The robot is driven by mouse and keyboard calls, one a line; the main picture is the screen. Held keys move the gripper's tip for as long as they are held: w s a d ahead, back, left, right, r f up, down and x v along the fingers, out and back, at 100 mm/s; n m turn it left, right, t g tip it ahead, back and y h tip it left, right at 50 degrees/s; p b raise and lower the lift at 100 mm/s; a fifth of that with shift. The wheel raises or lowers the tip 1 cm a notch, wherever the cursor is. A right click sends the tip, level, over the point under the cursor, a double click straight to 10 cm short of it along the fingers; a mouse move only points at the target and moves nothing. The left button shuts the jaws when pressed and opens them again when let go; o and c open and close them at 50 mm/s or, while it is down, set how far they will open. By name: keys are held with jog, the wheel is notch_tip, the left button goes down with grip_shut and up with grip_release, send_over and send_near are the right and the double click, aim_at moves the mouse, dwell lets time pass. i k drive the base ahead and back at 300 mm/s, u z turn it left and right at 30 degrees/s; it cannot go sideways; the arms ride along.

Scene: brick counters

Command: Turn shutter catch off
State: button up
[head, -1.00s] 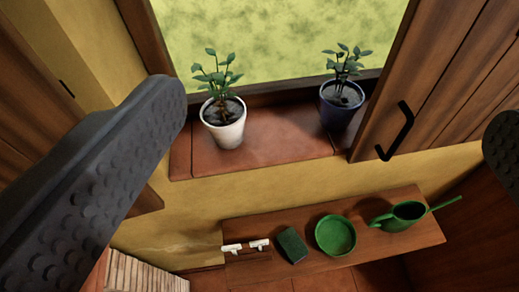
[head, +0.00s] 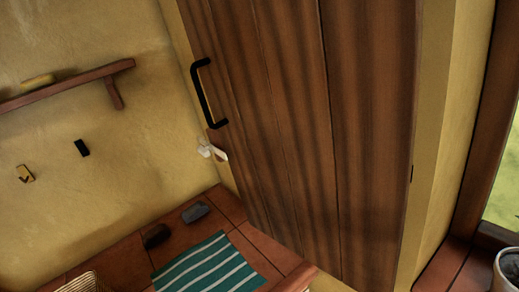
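A wooden plank shutter (head: 300,130) with a black bar handle (head: 203,95) fills the middle of the head view. Just below the handle, by the shutter's left edge, is a small white lever-like fitting (head: 210,151); it looks like the shutter catch, but I cannot tell for sure or make out its setting. Farther left on the yellow wall are a small brass plate with a dark hook (head: 25,174) and a black rectangular piece (head: 82,148). My gripper is not in this view.
A wooden wall shelf (head: 70,84) is at upper left. Below, a tiled ledge (head: 130,262) holds a green striped cloth (head: 205,266), a grey block (head: 195,212), a dark brown lump (head: 156,236) and a wicker basket (head: 85,284). A white pot (head: 509,270) stands at far right.

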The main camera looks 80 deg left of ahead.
aim_at(205, 151)
jog(key=u, duration=1.95)
